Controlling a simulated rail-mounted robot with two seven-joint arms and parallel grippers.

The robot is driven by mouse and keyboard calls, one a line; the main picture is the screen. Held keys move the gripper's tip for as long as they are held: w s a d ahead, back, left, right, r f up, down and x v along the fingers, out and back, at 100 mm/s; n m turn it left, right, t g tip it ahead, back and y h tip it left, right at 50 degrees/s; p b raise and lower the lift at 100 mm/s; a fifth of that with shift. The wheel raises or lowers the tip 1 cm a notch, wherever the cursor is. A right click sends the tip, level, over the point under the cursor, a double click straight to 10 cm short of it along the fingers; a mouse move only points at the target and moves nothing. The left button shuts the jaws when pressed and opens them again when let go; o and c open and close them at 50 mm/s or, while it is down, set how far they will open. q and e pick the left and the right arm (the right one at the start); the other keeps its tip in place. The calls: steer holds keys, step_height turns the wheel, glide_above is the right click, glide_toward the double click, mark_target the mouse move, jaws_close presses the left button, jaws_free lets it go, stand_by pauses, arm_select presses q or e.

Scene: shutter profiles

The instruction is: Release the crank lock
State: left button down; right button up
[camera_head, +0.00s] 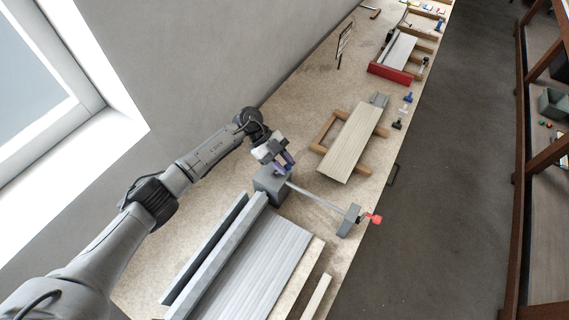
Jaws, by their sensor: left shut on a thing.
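A grey block (271,186) stands on the bench at the end of the grey shutter profiles. A thin metal rod (315,199) runs from it to a smaller grey block (349,220) with a red knob (375,218) near the bench's right edge. My left gripper (286,165) points down at the top of the grey block. Its fingers are closed on a small part there, which looks like the crank lock; the fingers mostly hide it. My right gripper is not in view.
Long grey profiles (262,262) lie in the foreground. A pale slatted panel (354,143) rests on wooden supports farther back. Small blue and black clamps lie beside it. A red-edged piece (390,74) lies farther along. A wall bounds the left, open floor the right.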

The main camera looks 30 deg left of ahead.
arm_select(q)
steer(key=shift+a, duration=0.2)
steer(key=c, duration=1.3)
jaws_free()
steer(key=shift+c, duration=0.2)
steer(key=o, duration=0.3)
steer(key=shift+a, duration=0.25)
steer(key=shift+o, duration=0.7)
steer(key=shift+d, duration=0.25)
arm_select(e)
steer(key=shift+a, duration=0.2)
arm_select(q)
steer(key=shift+a, duration=0.1)
steer(key=b+v, duration=0.2)
steer(key=v, duration=1.1)
steer(key=shift+a+r, duration=0.25)
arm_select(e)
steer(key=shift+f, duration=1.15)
arm_select(q)
steer(key=shift+w, duration=0.1)
